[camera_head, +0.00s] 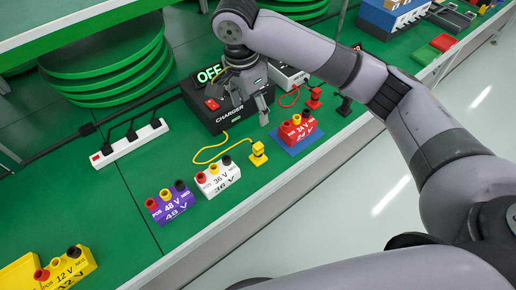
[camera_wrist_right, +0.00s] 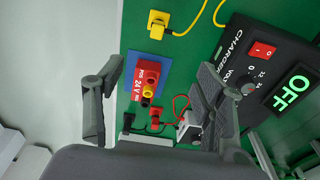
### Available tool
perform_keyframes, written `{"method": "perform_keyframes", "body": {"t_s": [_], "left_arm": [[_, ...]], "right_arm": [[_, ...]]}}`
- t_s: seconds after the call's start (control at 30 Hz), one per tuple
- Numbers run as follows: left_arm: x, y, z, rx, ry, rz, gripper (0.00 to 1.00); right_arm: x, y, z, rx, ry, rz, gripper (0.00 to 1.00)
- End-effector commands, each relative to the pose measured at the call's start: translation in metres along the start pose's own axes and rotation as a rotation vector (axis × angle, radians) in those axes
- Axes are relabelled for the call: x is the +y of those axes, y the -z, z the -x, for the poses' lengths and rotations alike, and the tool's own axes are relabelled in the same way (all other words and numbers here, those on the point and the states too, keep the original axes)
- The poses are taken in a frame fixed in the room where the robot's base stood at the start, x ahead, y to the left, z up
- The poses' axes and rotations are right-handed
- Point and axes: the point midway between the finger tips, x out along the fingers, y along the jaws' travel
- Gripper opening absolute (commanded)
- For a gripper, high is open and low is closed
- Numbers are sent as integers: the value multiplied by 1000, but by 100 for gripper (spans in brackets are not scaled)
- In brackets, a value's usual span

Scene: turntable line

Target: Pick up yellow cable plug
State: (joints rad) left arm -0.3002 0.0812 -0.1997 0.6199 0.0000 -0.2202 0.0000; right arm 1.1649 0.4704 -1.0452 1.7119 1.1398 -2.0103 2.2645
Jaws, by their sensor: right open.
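The yellow cable plug (camera_head: 258,153) stands on the green table at the front of the charger, with its yellow cable (camera_head: 205,152) looping left and back to it. It also shows at the top of the right wrist view (camera_wrist_right: 158,22), beyond the fingertips. My right gripper (camera_head: 253,106) is open and empty, above the table in front of the charger and behind the plug, apart from it. In the wrist view its fingers (camera_wrist_right: 158,90) are spread wide. My left gripper is not in view.
The black charger (camera_head: 226,115) reads OFF. A red 24 V block (camera_head: 298,130) sits on a blue mat right of the plug; white 36 V (camera_head: 218,180) and purple 48 V (camera_head: 170,205) blocks stand left. A red plug (camera_head: 313,98) and black plug (camera_head: 344,106) stand behind right.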

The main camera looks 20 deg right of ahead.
Motion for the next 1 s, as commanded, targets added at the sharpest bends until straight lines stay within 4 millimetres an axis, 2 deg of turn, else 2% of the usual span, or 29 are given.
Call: {"method": "perform_keyframes", "body": {"t_s": [0.27, 0.5, 0.6, 0.83, 1.0], "left_arm": [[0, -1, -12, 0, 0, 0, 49], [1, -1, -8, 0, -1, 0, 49], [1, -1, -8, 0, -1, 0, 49], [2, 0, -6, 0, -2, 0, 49], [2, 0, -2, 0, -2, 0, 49]], "right_arm": [[1, 0, -53, 0, -7, -6, 64], [1, 0, -99, 2, -5, -5, 64], [0, 0, -112, 1, -2, -4, 64], [-1, -1, -127, 2, -3, -3, 64], [-3, -5, -153, 2, -3, -4, 64]]}}
